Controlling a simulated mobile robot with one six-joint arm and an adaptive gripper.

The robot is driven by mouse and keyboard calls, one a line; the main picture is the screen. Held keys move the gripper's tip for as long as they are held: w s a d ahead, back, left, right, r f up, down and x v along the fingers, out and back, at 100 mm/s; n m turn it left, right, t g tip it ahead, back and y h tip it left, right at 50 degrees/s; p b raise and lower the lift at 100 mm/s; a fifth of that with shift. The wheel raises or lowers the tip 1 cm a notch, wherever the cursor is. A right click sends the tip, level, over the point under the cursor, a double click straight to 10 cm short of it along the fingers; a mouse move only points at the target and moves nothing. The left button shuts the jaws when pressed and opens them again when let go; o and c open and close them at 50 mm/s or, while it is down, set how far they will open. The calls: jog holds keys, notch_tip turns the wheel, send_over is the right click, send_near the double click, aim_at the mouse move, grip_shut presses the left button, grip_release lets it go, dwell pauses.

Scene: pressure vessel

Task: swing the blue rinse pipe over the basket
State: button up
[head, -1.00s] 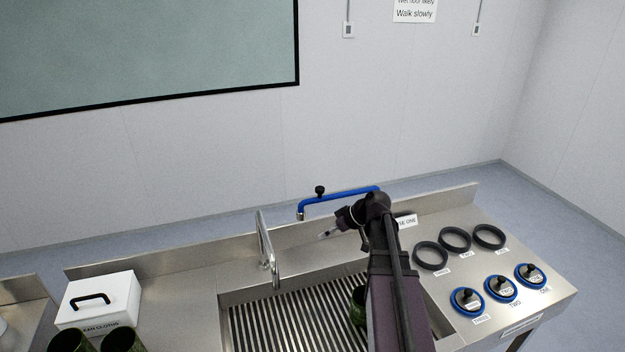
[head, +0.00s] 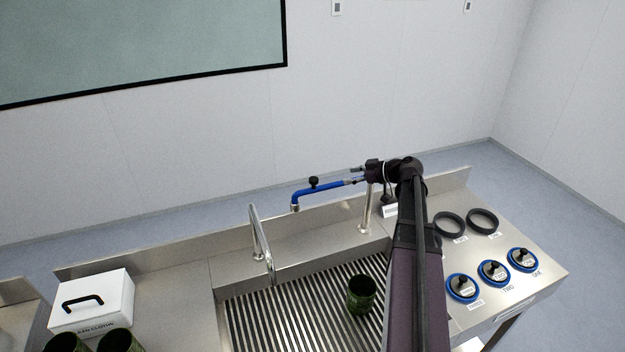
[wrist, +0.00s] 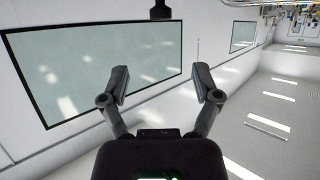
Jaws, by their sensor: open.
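The blue rinse pipe (head: 325,189) is a thin bent spout. It runs left from a steel post (head: 367,208) behind the sink, with a black knob (head: 313,182) on top and its outlet turned down at the left end. My gripper (head: 354,176) is to the right of the knob, at the post end, pointing left; part of the pipe there is hidden. In the wrist view my gripper (wrist: 160,72) has its fingers spread with nothing between them. A dark knob-like shape (wrist: 160,10) shows beyond them at the top. I cannot make out a separate basket; the slatted sink floor (head: 285,318) lies in front.
A green cup (head: 361,294) stands on the slats left of my arm. A steel tap (head: 256,240) rises at the sink's left. Black rings (head: 482,222) and blue-rimmed knobbed discs (head: 494,273) lie on the right counter. A white box (head: 92,302) stands left.

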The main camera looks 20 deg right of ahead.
aim_at(316, 179)
jog(key=b+x, duration=0.4)
jog(key=x, duration=0.8)
jog(key=shift+s+f+b, duration=0.1)
jog(key=shift+f+b, duration=0.05)
jog(key=shift+b, duration=0.2)
jog(key=shift+b+x, duration=0.3)
jog(key=shift+x, duration=0.65)
grip_shut()
